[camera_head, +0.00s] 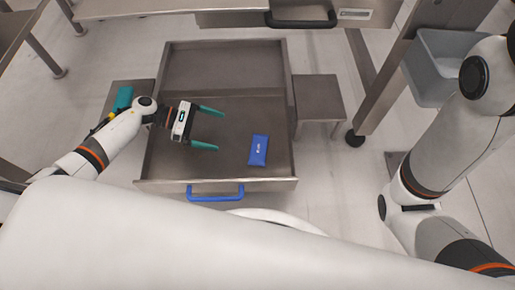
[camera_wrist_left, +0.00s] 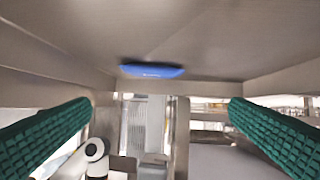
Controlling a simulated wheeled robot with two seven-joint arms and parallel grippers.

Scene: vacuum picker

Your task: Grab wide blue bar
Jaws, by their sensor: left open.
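The wide blue bar (camera_head: 258,150) lies flat on the floor of an open metal drawer (camera_head: 222,62), right of the middle, in the head view. In the left wrist view the blue bar (camera_wrist_left: 152,70) shows near the top centre, between and beyond the fingers. My left gripper (camera_head: 208,127) is over the drawer, left of the bar and apart from it. Its two green fingers are spread wide, pointing right, with nothing between them. My right arm (camera_head: 425,175) shows at the right, but its gripper is out of view.
The drawer has raised walls and a blue handle (camera_head: 215,193) on its near edge. A grey bin (camera_head: 436,68) hangs at the upper right. A metal table (camera_head: 180,8) edges the top. The drawer floor around the bar is clear.

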